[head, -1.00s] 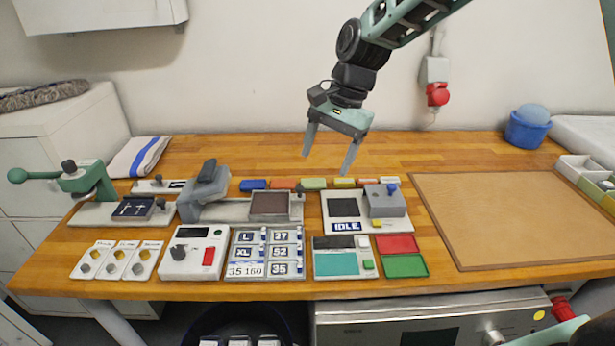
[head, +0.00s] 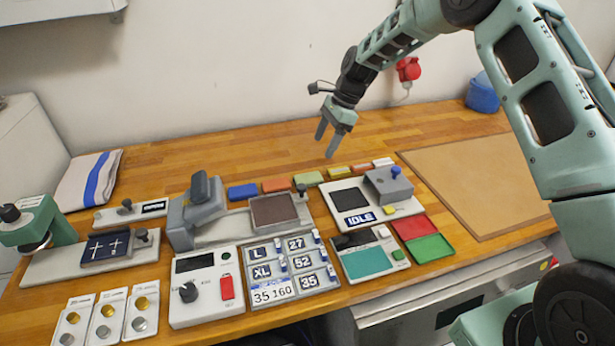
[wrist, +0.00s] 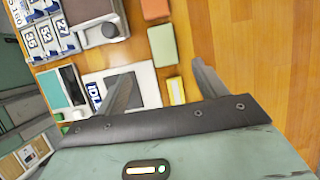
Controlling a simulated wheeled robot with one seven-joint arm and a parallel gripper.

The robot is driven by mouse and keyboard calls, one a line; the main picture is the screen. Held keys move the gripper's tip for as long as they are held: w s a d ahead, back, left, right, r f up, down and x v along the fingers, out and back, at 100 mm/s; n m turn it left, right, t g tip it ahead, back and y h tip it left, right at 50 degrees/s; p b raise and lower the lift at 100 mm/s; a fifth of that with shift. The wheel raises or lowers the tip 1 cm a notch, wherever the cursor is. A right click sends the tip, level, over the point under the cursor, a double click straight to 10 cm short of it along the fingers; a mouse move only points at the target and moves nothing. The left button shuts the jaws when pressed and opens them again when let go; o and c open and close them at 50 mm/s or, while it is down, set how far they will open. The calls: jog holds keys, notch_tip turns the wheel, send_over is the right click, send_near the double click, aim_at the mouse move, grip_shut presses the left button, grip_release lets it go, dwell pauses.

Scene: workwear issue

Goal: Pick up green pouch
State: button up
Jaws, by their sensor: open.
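The green pouch (head: 307,178) is a small light green block-like packet. It lies flat in the row at the back of the workbench, between an orange packet (head: 276,185) and a yellow one (head: 335,173). In the wrist view the green pouch (wrist: 162,45) shows whole, just beyond the fingertips. My gripper (head: 326,147) is open and empty, raised above the bench near the row. In the wrist view my gripper (wrist: 162,82) has its fingers wide apart, with the yellow packet (wrist: 176,91) showing between them.
A blue packet (head: 243,191) lies at the row's left end. A grey device with an IDLE label (head: 358,219) stands in front of the row, and a grey press (head: 200,215) stands left. Bare wood (head: 240,150) lies behind the row. A brown mat (head: 470,185) covers the right.

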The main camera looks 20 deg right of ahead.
jog(key=p, duration=0.2)
send_near(306, 178)
jog(key=x, duration=0.3)
jog(key=shift+s+d, duration=0.15)
jog(key=shift+s, duration=0.05)
jog(key=p+x, duration=0.1)
jog(key=x, duration=0.1)
jog(key=p+x, duration=0.1)
jog(key=x, duration=0.1)
jog(key=shift+w, duration=0.25)
jog(key=shift+a+f+p, duration=0.35)
jog(key=shift+f, duration=0.25)
jog(key=shift+f, duration=0.2)
jog(key=shift+r, duration=0.1)
jog(key=c, duration=1.1)
